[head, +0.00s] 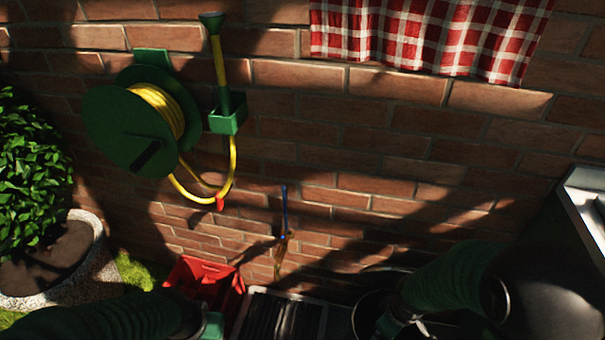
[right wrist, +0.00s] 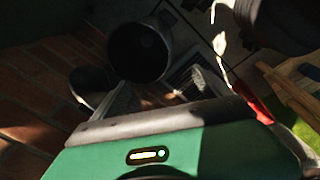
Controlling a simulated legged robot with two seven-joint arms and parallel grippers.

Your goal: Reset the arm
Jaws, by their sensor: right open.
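My right arm comes in from the lower right of the head view. Its gripper (head: 393,325) is low and partly in shadow, beside a dark round pot (head: 368,308). The right wrist view shows the green gripper body with a lit indicator, and the jaws (right wrist: 155,95) are open with nothing seen held between them. My left arm crosses the lower left of the head view. Only a green part of its gripper (head: 213,325) shows at the bottom edge, and its fingertips are hidden.
A red crate (head: 205,278) and a dark slatted tray (head: 280,312) lie below the brick wall. A green hose reel (head: 135,125), a checked cloth (head: 425,35) and a blue-handled brush (head: 284,215) hang there. A potted bush (head: 35,180) stands left; a dark bucket (right wrist: 140,50) shows in the wrist view.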

